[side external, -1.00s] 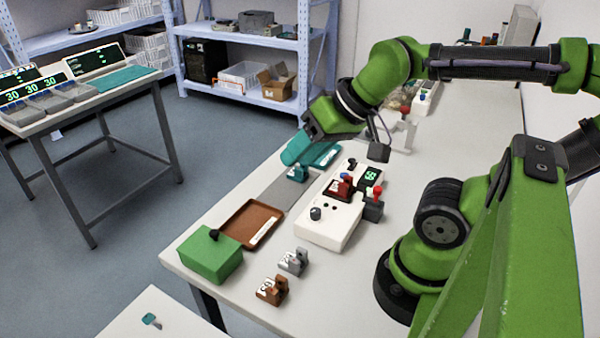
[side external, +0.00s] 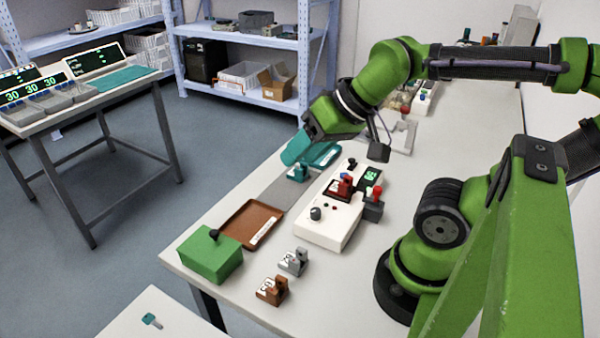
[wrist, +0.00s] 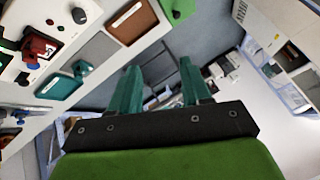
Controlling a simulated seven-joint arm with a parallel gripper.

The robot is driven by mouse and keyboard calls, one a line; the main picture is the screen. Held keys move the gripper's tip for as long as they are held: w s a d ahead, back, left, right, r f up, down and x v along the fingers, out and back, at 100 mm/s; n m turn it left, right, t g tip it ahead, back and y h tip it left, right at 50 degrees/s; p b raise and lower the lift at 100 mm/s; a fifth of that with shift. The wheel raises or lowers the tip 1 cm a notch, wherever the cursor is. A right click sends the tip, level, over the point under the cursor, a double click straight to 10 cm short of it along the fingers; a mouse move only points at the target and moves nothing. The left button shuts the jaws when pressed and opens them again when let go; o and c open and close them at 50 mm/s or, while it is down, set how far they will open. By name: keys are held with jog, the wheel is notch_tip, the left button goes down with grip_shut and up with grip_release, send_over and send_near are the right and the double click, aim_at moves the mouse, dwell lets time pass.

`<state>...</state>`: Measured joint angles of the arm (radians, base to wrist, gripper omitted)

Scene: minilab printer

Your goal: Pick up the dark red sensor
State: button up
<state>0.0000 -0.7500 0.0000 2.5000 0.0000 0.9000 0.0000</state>
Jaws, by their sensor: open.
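The dark red sensor (side external: 341,188) sits on the white device (side external: 325,222) on the long table. In the wrist view it is at the upper left (wrist: 38,47), on the white device (wrist: 68,18). My gripper (side external: 297,148) is above the far left part of the table, beyond and left of the sensor, clearly apart from it. In the wrist view my gripper (wrist: 159,72) has two teal fingers spread apart with nothing between them. The sensor's underside is hidden.
A teal sensor (side external: 298,172) stands near the teal tray (side external: 326,154). A brown tray (side external: 238,230), a green box (side external: 208,256), a grey sensor (side external: 293,262) and a brown sensor (side external: 272,291) lie toward the front. A dark block with a red knob (side external: 373,207) adjoins the white device.

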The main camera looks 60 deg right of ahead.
jog(key=shift+o, duration=0.4)
jog(key=o, duration=0.5)
jog(key=shift+c, duration=0.2)
jog(key=n+g+h, duration=0.2)
jog(key=g, duration=0.5)
send_over(341, 185)
jog(key=w+d, duration=0.1)
jog(key=d, duration=0.2)
notch_tip(341, 185, down, 3)
jog(key=n, duration=0.2)
jog(key=f, duration=1.6)
jog(key=shift+s+a+f, duration=0.25)
jog(key=shift+s+a, duration=0.05)
jog(key=shift+a, duration=0.1)
